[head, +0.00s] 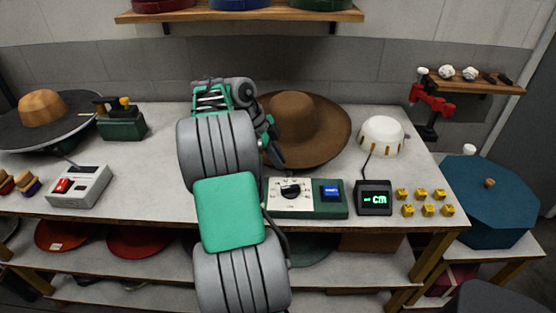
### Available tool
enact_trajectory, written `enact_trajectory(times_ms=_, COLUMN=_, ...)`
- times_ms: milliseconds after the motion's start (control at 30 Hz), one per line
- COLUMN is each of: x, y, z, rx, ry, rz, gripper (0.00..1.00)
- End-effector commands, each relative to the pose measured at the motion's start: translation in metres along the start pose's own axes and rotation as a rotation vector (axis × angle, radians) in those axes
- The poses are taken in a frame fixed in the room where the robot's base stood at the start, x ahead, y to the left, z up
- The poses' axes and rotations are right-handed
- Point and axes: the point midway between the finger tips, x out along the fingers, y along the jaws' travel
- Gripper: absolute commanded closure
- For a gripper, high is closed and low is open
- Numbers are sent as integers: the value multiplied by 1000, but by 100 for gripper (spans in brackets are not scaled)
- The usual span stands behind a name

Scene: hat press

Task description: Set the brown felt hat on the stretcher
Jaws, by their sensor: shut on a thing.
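The brown felt hat (301,118) is crown up, with a wide brim, at the back middle of the bench. My gripper (277,157) is at the hat's front left brim, shut on it; my arm hides part of the brim's left side. I cannot tell whether the hat rests on the bench or hangs just above it. The stretcher, a pale dome (383,133) on the bench, stands right of the hat with nothing on it. A cable runs from it to a black display box (374,198) reading "- cm".
A control box with a dial (292,191) stands in front of the hat. Several yellow blocks (425,209) lie right of the display. A round press (42,115) and a green-based iron (122,122) are at left. A red clamp (430,100) stands at the back right.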

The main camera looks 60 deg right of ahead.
Motion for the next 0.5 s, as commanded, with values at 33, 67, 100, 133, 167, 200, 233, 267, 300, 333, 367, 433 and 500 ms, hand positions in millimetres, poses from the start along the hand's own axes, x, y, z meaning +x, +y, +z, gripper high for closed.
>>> enact_trajectory(times_ms=33, x=-1, y=0, z=0, rx=1, ry=0, rz=-1, gripper=100)
enact_trajectory(times_ms=67, x=-1, y=0, z=0, rx=1, ry=0, rz=-1, gripper=100)
enact_trajectory(times_ms=100, x=-1, y=0, z=0, rx=1, ry=0, rz=-2, gripper=100)
enact_trajectory(times_ms=133, x=-1, y=0, z=0, rx=1, ry=0, rz=-1, gripper=100)
enact_trajectory(times_ms=167, x=-1, y=0, z=0, rx=1, ry=0, rz=-1, gripper=100)
enact_trajectory(times_ms=200, x=-1, y=0, z=0, rx=1, ry=0, rz=-1, gripper=89)
enact_trajectory(times_ms=233, x=-1, y=0, z=0, rx=1, ry=0, rz=-1, gripper=87)
enact_trajectory(times_ms=267, x=-1, y=0, z=0, rx=1, ry=0, rz=-1, gripper=84)
enact_trajectory(times_ms=300, x=-1, y=0, z=0, rx=1, ry=0, rz=-1, gripper=81)
enact_trajectory(times_ms=333, x=0, y=0, z=0, rx=1, ry=0, rz=-1, gripper=78)
enact_trajectory(times_ms=367, x=0, y=0, z=0, rx=1, ry=0, rz=-1, gripper=76)
enact_trajectory(times_ms=433, x=0, y=0, z=0, rx=0, ry=0, rz=-1, gripper=70)
enact_trajectory(times_ms=500, x=0, y=0, z=0, rx=0, ry=0, rz=-1, gripper=64)
